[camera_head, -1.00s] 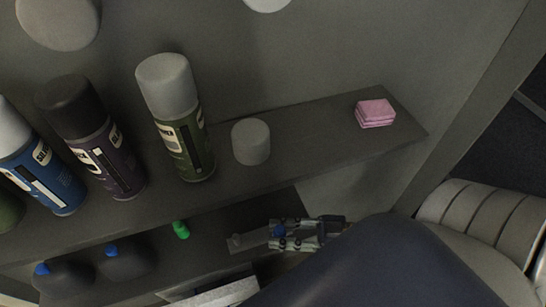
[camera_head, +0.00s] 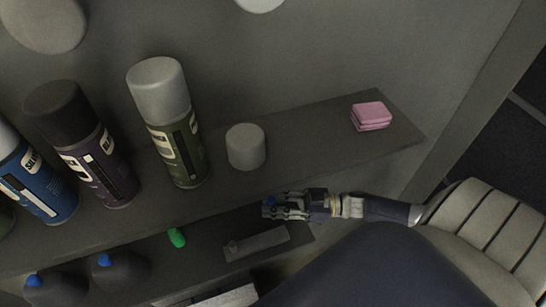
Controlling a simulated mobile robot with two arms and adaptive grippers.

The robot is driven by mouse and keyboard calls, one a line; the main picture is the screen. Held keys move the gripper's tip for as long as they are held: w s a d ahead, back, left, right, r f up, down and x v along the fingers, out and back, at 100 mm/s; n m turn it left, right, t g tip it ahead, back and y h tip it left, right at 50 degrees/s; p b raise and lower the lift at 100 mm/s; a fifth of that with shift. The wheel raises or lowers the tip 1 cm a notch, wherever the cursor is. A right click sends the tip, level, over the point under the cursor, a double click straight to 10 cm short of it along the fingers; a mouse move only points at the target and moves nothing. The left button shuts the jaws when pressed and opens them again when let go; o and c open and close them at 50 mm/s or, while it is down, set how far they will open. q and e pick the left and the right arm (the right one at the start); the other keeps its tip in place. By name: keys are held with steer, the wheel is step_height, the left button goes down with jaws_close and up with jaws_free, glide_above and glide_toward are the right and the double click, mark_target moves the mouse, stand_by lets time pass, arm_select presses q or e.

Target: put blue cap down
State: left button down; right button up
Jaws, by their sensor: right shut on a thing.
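My right gripper (camera_head: 272,207) reaches in from the right, at the front edge of the upper shelf (camera_head: 310,145). It is shut on a small blue cap (camera_head: 270,201), which shows between its fingertips. The cap looks clear of any surface, though its height is hard to judge. My left gripper is not in view.
Blue, dark purple (camera_head: 85,150) and green (camera_head: 175,130) spray cans stand on the upper shelf, with a grey cylinder (camera_head: 245,147) and pink sponges (camera_head: 371,116). The lower shelf holds blue-topped dark bottles (camera_head: 120,273), a green piece (camera_head: 176,238) and a flat grey item (camera_head: 256,243).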

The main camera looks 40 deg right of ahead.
steer(key=shift+f, duration=0.1)
steer(key=o, duration=0.7)
steer(key=shift+o, duration=0.2)
steer(key=shift+s+d, duration=0.1)
steer(key=b+v, duration=0.2)
steer(key=v, duration=0.9)
steer(key=shift+s+d, duration=0.2)
steer(key=shift+d, duration=0.1)
